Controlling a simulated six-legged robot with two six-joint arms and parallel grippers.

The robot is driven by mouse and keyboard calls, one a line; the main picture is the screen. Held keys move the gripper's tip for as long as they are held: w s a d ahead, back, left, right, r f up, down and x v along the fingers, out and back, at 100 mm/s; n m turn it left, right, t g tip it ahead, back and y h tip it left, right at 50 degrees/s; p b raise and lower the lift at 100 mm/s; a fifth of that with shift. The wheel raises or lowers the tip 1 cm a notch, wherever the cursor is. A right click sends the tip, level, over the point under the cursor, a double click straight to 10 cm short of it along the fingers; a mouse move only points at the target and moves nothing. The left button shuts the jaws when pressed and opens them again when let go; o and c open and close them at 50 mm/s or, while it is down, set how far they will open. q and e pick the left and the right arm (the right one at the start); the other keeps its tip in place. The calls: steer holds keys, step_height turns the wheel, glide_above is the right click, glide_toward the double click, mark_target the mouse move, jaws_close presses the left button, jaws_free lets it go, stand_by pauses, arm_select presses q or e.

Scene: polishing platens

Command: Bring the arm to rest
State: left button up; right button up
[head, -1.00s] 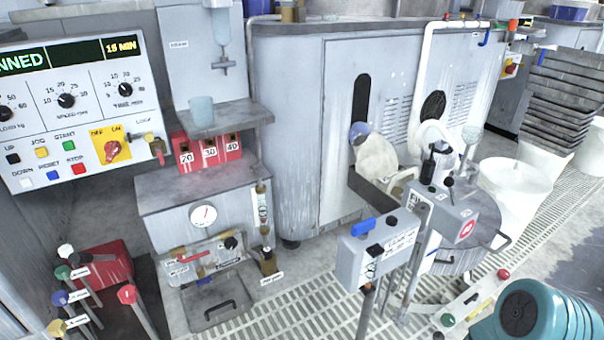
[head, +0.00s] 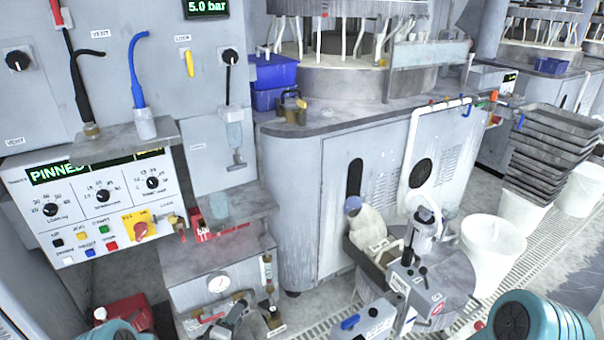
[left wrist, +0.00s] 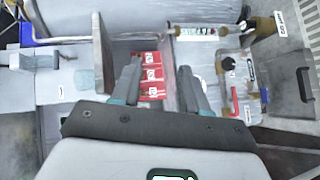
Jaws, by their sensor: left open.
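My left gripper (head: 252,314) is at the bottom of the head view, low in front of the grey unit with the round gauge (head: 218,283). Its teal arm link (head: 122,331) comes in at the bottom left. In the left wrist view the two dark fingers of the left gripper (left wrist: 160,68) stand apart with nothing between them. Beyond them are red numbered blocks (left wrist: 149,73). A teal link of my other arm (head: 545,318) shows at the bottom right of the head view. My right gripper is out of view.
The control panel (head: 100,250) with a display and a yellow switch is at the left. A post-mounted control box (head: 366,325), a white bin (head: 487,247) and stacked dark trays (head: 556,150) are to the right.

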arm_select(q)
steer(key=s+d+r+m+g+p, duration=0.2)
steer(key=s+d+r+g+p, duration=0.2)
steer(key=s+r+p, duration=0.35)
steer(key=s+d+m+g, duration=0.2)
steer(key=s+m+g, duration=0.7)
steer(key=s, duration=1.7)
steer(key=shift+s+d+f+g, duration=0.35)
steer(key=shift+f+g, duration=0.1)
steer(key=shift+g, duration=0.35)
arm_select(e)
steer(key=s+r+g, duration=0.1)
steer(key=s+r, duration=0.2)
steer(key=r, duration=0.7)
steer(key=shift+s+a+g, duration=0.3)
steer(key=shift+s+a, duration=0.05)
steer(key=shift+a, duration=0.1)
arm_select(q)
steer(key=shift+c, duration=0.2)
